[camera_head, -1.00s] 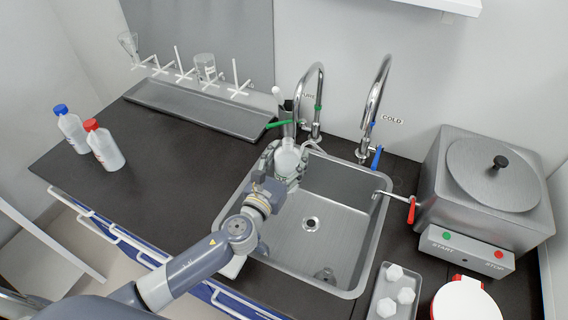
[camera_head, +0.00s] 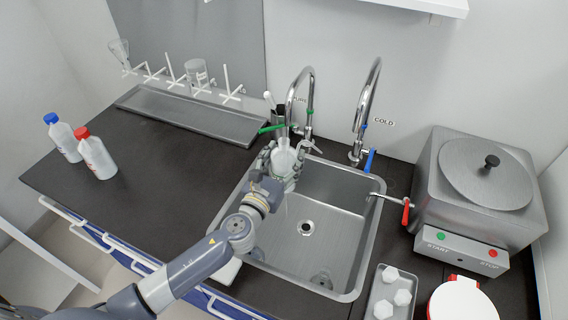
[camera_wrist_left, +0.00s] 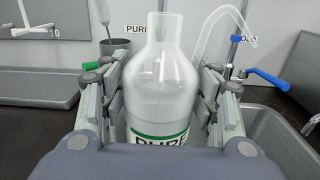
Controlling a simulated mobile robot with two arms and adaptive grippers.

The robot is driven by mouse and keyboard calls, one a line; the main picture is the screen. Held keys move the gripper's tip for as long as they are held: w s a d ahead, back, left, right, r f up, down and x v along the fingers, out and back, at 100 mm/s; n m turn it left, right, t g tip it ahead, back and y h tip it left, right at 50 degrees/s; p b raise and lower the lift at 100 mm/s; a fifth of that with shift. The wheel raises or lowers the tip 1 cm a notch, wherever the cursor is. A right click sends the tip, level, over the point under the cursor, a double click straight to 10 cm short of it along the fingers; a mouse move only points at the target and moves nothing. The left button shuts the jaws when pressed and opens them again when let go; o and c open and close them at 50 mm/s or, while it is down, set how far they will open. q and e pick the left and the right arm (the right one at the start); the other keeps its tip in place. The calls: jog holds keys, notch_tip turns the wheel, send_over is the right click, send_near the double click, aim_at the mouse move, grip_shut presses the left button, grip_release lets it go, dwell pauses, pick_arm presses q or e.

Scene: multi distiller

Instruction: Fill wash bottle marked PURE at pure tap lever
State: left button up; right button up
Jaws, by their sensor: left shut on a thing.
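The open-topped, translucent wash bottle (camera_head: 284,160) is upright at the sink's back left, near the spout of the pure tap (camera_head: 309,88). In the left wrist view the bottle (camera_wrist_left: 160,90) carries a green-edged PURE label. My left gripper (camera_head: 283,168) is shut around the bottle's body, with fingers on both sides in the left wrist view (camera_wrist_left: 160,100). The green pure tap lever (camera_head: 271,128) sticks out to the left; its green end also shows in the left wrist view (camera_wrist_left: 92,65). I cannot tell whether water runs or how full the bottle is. My right gripper is out of view.
The steel sink (camera_head: 345,250) lies below. The cold tap (camera_head: 370,90), with a blue lever (camera_head: 370,160), stands to the right. Bottles with blue (camera_head: 50,118) and red (camera_head: 82,132) caps stand left. A steel distiller (camera_head: 475,200) stands right. The left counter's middle is clear.

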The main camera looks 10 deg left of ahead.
pick_arm(q)
jog(key=shift+w+r, duration=0.1)
jog(key=shift+w, duration=0.05)
jog(key=shift+w+d, duration=0.25)
jog(key=shift+w, duration=0.8)
dwell(6.8)
